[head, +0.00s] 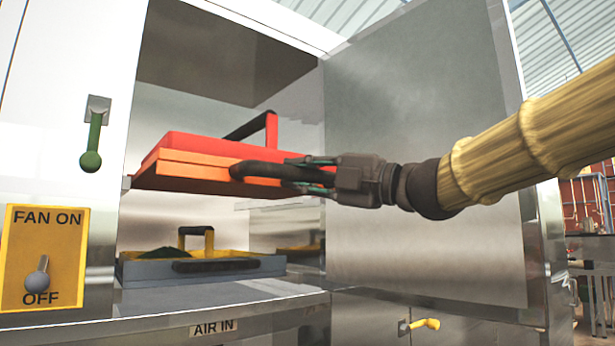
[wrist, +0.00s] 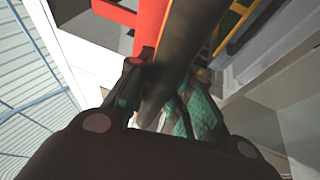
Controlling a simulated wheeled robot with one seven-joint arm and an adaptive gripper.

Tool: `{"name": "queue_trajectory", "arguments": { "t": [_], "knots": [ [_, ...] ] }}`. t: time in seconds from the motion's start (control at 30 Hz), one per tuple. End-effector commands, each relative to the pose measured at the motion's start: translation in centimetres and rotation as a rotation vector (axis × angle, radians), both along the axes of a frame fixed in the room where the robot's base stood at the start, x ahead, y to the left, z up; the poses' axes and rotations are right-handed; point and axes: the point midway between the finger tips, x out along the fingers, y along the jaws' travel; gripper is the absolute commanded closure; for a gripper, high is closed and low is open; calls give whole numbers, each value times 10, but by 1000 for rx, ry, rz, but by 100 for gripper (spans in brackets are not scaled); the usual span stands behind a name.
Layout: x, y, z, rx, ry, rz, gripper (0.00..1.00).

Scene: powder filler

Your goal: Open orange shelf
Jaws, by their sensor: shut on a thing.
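The orange shelf (head: 190,170) sits in the upper part of the open metal cabinet, with a red tray (head: 205,148) on top of it. A black bar handle (head: 262,170) runs along the shelf's front. My gripper (head: 300,172) is shut on this handle, near its right end. In the wrist view the dark handle (wrist: 178,55) passes between the fingers of my gripper (wrist: 160,105), with part of the red surface (wrist: 150,22) beyond. The gripper hides the shelf's right front corner.
Below is a grey tray (head: 200,268) with a yellow-and-black handle and dark powder. The cabinet door (head: 425,150) stands open at right, behind my arm. A green-handled lever (head: 92,145) and a yellow fan switch panel (head: 42,258) are at left.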

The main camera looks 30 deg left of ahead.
Motion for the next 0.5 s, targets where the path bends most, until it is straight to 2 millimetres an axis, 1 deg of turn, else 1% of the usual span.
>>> {"name": "queue_trajectory", "arguments": {
  "t": [0.03, 0.07, 0.1, 0.17, 0.2, 0.5],
  "knots": [
    [-4, 4, -6, -9, 0, 8, 100],
    [-4, 4, -7, -10, 0, 7, 76],
    [-3, 3, -7, -10, 0, 7, 69],
    [-3, 3, -6, -8, 1, 5, 58],
    [-2, 2, -5, -7, 0, 4, 56],
    [0, -1, -2, -3, 0, -2, 56]
  ]
}}
